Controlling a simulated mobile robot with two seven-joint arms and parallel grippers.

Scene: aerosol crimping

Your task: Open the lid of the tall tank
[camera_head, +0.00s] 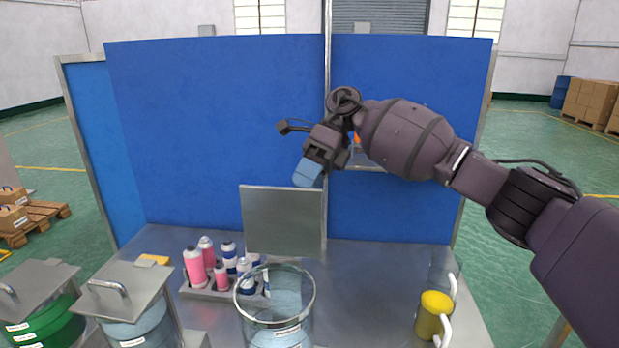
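A clear round tank (309,310) with a metal rim stands at the front centre of the bench. A square grey metal lid (280,222) stands upright behind its rim, leaving the tank's mouth uncovered. No handle shows on the side of the lid facing me. My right gripper (307,173) reaches in from the right, with light blue fingers pointing down, just above the lid's upper right corner. It appears apart from the lid; whether its fingers are open or shut is unclear. My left gripper is out of view.
Two lower tanks with flat handled lids (125,290) (38,292) stand at front left, lids down. A tray (222,294) holds several pink and blue-white bottles. A yellow-filled jug (434,312) stands at right. Blue panels (220,130) close off the back; bench space right of centre is clear.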

